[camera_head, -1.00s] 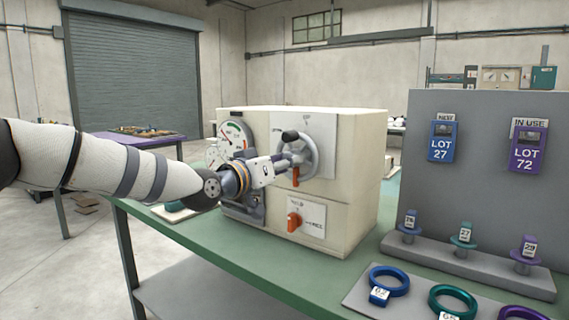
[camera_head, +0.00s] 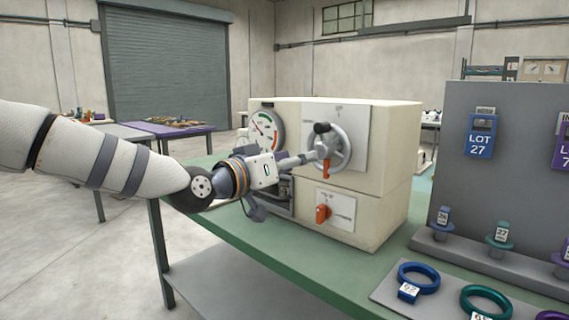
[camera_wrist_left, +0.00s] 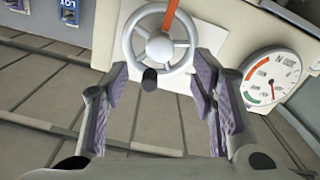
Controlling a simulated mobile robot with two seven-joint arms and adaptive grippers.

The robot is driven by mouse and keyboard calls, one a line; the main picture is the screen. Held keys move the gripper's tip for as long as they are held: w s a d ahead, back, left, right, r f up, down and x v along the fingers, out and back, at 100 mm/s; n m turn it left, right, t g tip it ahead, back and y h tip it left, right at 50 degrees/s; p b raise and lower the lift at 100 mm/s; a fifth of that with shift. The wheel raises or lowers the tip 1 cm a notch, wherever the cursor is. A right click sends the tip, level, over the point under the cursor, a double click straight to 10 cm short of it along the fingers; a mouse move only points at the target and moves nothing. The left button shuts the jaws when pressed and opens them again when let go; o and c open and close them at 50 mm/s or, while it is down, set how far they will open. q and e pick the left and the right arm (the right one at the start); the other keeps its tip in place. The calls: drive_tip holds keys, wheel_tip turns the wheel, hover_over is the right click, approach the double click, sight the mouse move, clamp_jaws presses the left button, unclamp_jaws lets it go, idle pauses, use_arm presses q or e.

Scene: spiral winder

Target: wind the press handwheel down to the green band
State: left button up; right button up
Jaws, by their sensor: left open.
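The grey press handwheel (camera_head: 343,151) is on the front of the cream press cabinet (camera_head: 382,205). Its black crank knob (camera_head: 321,127) is at the wheel's upper left, and an orange piece (camera_head: 326,170) shows at its lower edge. My left gripper (camera_head: 308,158) is just left of the wheel. In the left wrist view my left gripper (camera_wrist_left: 162,84) is open, with the knob (camera_wrist_left: 149,80) showing between its fingers and the handwheel (camera_wrist_left: 161,46) beyond; contact cannot be told. The round gauge (camera_head: 267,130) has coloured bands and a red needle; its exact reading is too small to tell.
An orange switch handle (camera_head: 323,213) sticks out below the wheel. The green bench (camera_head: 240,229) has free room in front of the press. At right stand a grey board (camera_head: 465,180), a peg rack (camera_head: 468,258) and coloured rings (camera_head: 419,278).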

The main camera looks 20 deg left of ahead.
use_arm(q)
drive_tip(key=v, duration=0.4)
drive_tip(key=shift+s, duration=0.2)
idle(1.0)
drive_tip(key=n+t+y+b, duration=0.1)
drive_tip(key=n+t+b, duration=0.1)
drive_tip(key=t+b, duration=0.15)
approach(320, 153)
drive_tip(key=shift+t, duration=0.55)
drive_tip(key=x, duration=0.5)
drive_tip(key=f+x, duration=0.1)
drive_tip(key=x, duration=0.2)
drive_tip(key=shift+w+d, duration=0.15)
drive_tip(key=shift+w, duration=0.2)
use_arm(e)
drive_tip(key=shift+g, duration=0.8)
drive_tip(key=s+f, duration=0.4)
use_arm(q)
drive_tip(key=shift+r, duration=0.1)
drive_tip(key=c, duration=1.1)
